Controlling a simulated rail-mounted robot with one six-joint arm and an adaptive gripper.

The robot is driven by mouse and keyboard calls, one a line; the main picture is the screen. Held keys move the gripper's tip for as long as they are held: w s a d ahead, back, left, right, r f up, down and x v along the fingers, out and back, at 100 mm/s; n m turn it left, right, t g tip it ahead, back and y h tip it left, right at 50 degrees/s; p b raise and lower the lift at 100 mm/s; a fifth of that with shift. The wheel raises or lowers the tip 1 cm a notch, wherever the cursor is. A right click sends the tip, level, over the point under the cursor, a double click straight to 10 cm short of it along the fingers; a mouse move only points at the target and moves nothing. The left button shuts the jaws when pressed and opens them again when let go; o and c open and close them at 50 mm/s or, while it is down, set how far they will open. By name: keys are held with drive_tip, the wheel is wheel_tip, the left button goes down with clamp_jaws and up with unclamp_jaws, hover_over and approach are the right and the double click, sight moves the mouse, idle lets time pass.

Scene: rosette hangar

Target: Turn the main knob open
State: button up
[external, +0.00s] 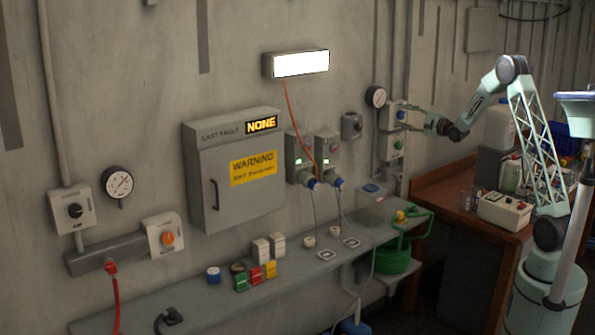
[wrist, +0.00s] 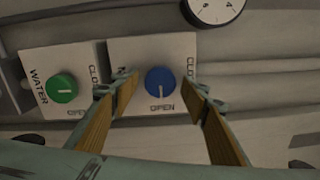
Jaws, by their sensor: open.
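A blue knob (wrist: 160,82) sits on a white plate (wrist: 153,50) in the wrist view. A pale mark shows on the knob's lower half, above the word OPEN. My finger covers part of the plate's left side, so I cannot read whether it is named main. My gripper (wrist: 158,95) is open, with one finger on each side of the blue knob; I cannot tell whether they touch it. In the external view, the blue knob (external: 401,115) is on the wall at right, with my gripper (external: 414,121) just in front of it.
A green knob (wrist: 63,88) on a plate marked WATER is beside the blue one. A round gauge (wrist: 213,8) is close by. Left along the wall are a grey cabinet (external: 213,160), a black knob (external: 75,210) and an orange knob (external: 167,238). A wooden bench (external: 440,192) stands below my arm.

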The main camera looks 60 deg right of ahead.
drive_tip(key=shift+s, duration=0.1)
drive_tip(key=v, duration=1.2)
idle(0.8)
